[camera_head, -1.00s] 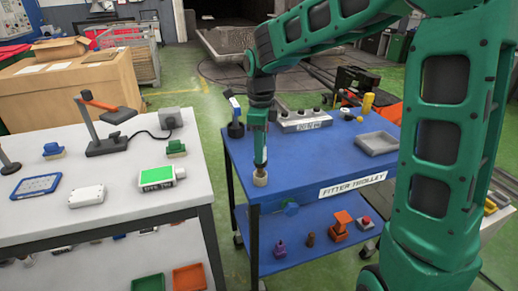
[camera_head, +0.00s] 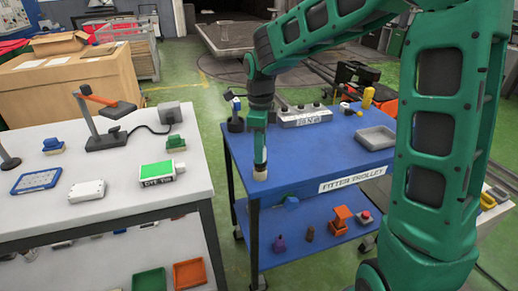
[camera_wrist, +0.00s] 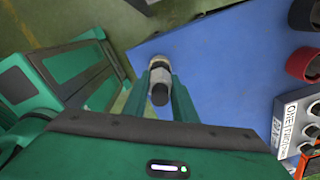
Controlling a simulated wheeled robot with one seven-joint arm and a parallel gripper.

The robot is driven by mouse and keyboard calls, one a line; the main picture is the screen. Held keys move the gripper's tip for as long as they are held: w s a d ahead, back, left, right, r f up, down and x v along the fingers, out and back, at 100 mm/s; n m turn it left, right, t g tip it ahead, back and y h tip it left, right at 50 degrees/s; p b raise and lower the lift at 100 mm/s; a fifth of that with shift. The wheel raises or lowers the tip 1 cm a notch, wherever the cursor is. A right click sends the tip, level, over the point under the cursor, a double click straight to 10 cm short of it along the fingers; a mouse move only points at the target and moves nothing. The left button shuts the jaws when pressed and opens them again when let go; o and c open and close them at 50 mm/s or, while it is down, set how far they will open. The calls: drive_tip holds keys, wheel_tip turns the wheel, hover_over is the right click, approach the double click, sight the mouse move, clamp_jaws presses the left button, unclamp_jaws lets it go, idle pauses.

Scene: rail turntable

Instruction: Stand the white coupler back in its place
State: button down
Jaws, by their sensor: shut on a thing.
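The white coupler (camera_head: 260,174) is at the lower end of my gripper (camera_head: 260,163), at the near left corner of the blue trolley top (camera_head: 310,165). In the wrist view my gripper (camera_wrist: 160,88) is shut on the coupler (camera_wrist: 160,65), which shows a pale band and a dark round end between the fingers. The head view does not clearly show whether the coupler touches the trolley top. A pale labelled rack (camera_head: 303,116) with several sockets stands at the back of the trolley; part of it shows at the right of the wrist view (camera_wrist: 290,125).
A grey tray (camera_head: 375,138) and a yellow piece (camera_head: 367,98) are on the trolley's right side. A blue-topped dark item (camera_head: 235,120) stands at its back left. A white workbench (camera_head: 110,190) with several items is to the left. The trolley's middle is clear.

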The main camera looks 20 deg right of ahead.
drive_tip(key=shift+f, duration=0.75)
drive_tip(key=c, duration=1.4)
unclamp_jaws()
drive_tip(key=shift+o, duration=0.2)
wheel_tip(320, 180, up, 11)
drive_tip(key=shift+f, duration=0.1)
